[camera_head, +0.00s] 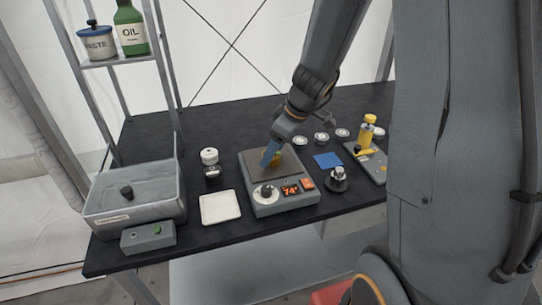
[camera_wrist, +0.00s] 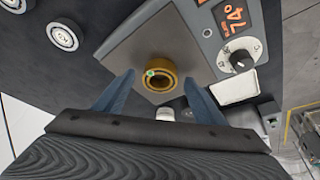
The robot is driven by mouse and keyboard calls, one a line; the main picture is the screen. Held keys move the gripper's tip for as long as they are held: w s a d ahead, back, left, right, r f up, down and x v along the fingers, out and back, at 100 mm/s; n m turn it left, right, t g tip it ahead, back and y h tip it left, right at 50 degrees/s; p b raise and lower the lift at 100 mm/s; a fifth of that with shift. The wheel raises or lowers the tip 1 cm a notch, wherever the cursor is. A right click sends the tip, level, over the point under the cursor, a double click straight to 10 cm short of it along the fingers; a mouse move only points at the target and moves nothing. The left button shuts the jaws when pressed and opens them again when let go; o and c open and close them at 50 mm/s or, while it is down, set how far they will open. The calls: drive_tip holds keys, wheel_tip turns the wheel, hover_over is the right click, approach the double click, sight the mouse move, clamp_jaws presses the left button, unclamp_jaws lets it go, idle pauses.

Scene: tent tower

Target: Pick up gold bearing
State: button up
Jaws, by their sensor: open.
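The gold bearing (camera_wrist: 155,58) is a thick ring with a green dot on its face, lying on the heater's grey-brown plate (camera_wrist: 128,45). In the head view the bearing (camera_head: 277,158) shows only as a bit of yellow beside my fingers. My gripper (camera_wrist: 158,88) is open, with one blue finger on each side of the bearing and a little short of it in the wrist view. In the head view my gripper (camera_head: 270,155) is low over the plate and hides much of the bearing. I cannot tell whether the fingers touch it.
The heater (camera_head: 284,205) shows an orange 74° display. A white dish (camera_head: 220,208), a grey metal tank (camera_head: 135,197), a dark knobbed part (camera_head: 337,180), a blue pad (camera_head: 328,160) and a yellow-handled tool (camera_head: 367,133) stand around it. Several round white-topped pieces sit behind.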

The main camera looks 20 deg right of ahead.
drive_tip(key=shift+a+f, duration=0.1)
drive_tip(key=shift+f, duration=0.15)
drive_tip(key=shift+c, duration=0.4)
drive_tip(key=c, duration=1.1)
drive_tip(key=shift+w+r, duration=0.1)
